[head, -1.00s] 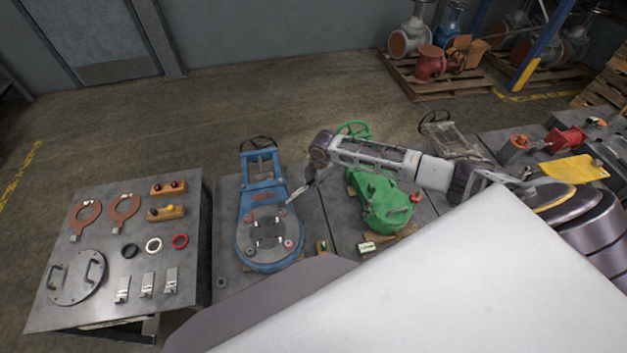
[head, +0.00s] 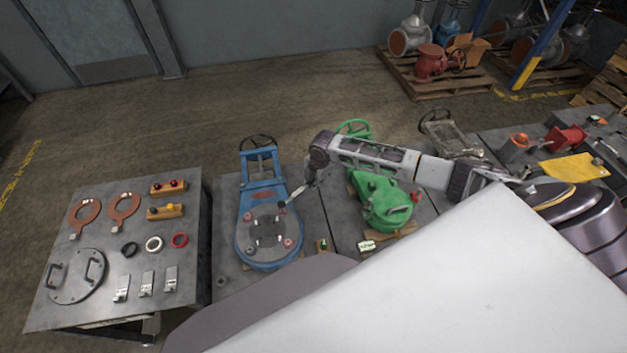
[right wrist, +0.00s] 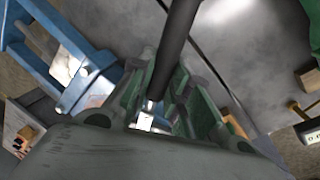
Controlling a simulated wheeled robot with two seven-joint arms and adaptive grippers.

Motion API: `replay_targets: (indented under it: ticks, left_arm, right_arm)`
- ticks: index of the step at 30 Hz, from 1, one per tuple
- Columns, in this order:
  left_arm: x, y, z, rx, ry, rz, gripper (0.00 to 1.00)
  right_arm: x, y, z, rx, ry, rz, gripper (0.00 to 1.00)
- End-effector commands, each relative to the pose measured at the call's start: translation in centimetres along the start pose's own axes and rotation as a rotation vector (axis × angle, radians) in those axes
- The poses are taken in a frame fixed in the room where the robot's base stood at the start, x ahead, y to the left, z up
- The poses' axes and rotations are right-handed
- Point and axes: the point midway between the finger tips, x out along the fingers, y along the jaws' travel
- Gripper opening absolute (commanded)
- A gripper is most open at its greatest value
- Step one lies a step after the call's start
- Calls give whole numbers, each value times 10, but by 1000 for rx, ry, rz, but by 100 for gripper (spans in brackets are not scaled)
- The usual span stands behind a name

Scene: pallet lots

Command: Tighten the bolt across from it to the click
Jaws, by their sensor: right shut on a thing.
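The blue valve (head: 246,199) lies on the table with its round grey flange (head: 267,257) facing up. Small bolts stand around the flange, one of them a pinkish bolt (head: 288,243) at the lower right. My right gripper (head: 303,190) is over the flange's upper right edge. It is shut on a dark rod-like tool, whose shaft (right wrist: 178,45) rises between the fingers in the right wrist view. A dark end shows near the upper right bolt; I cannot tell whether it sits on that bolt. My left gripper is out of view.
A green valve (head: 385,205) lies to the right, under my right forearm. The left table (head: 105,245) carries copper-coloured rings (head: 124,207), a round plate with handles (head: 77,277), small rings and grey blocks. A red valve (head: 430,63) stands on a pallet behind.

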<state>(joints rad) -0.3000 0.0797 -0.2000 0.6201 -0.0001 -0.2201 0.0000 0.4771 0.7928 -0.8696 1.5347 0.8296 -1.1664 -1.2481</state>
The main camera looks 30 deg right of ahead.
Motion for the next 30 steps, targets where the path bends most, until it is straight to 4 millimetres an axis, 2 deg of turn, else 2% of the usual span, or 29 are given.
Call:
replay_targets:
  ticks: [30]
  left_arm:
    - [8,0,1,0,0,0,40]
  right_arm:
    - [15,-2,0,0,0,2,0]
